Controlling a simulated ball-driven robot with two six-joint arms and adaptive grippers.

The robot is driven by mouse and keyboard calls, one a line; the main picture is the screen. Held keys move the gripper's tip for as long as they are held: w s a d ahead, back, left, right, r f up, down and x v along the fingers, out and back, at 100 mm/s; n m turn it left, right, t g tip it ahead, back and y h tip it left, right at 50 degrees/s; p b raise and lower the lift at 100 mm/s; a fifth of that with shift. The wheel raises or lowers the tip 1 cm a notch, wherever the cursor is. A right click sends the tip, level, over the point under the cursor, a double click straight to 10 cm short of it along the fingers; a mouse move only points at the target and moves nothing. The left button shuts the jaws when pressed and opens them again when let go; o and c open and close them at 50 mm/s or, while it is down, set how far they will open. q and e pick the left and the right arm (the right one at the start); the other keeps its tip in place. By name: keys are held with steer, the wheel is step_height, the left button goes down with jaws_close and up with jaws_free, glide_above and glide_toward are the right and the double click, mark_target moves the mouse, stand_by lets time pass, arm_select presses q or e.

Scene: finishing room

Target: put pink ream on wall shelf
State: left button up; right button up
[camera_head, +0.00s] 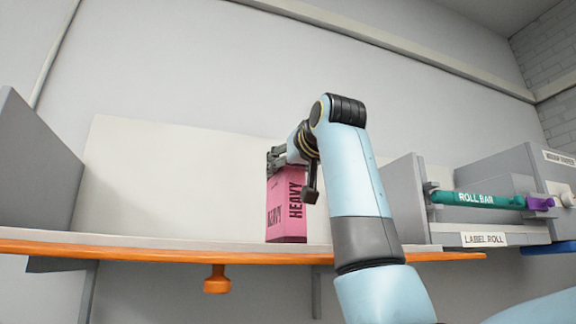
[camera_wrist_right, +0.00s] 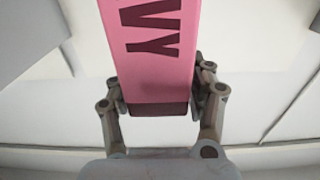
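The pink ream (camera_head: 285,215), marked "HEAVY", is upright at the wall shelf (camera_head: 150,243), with its lower end at the level of the shelf board. I cannot tell whether it rests on the board or hangs just above it. My right gripper (camera_head: 283,160) is at the top of the ream, with the arm reaching up from below. In the right wrist view the ream (camera_wrist_right: 152,50) lies between the two fingers (camera_wrist_right: 158,100), which close on its sides. My left gripper is not in view.
A grey divider (camera_head: 40,165) stands at the shelf's left and another (camera_head: 403,195) right of my arm. Further right are a green roll bar (camera_head: 475,199) and a "LABEL ROLL" sign (camera_head: 484,239). An orange knob (camera_head: 217,280) hangs below the shelf's orange edge. The board left of the ream is clear.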

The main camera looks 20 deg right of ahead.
steer(key=shift+o, duration=0.8)
steer(key=shift+r, duration=0.15)
steer(key=shift+s, duration=0.3)
steer(key=s+b, duration=0.5)
steer(key=s, duration=0.6)
steer(key=shift+s+d+b, duration=0.15)
steer(key=shift+s+b, duration=0.1)
steer(key=shift+b, duration=0.15)
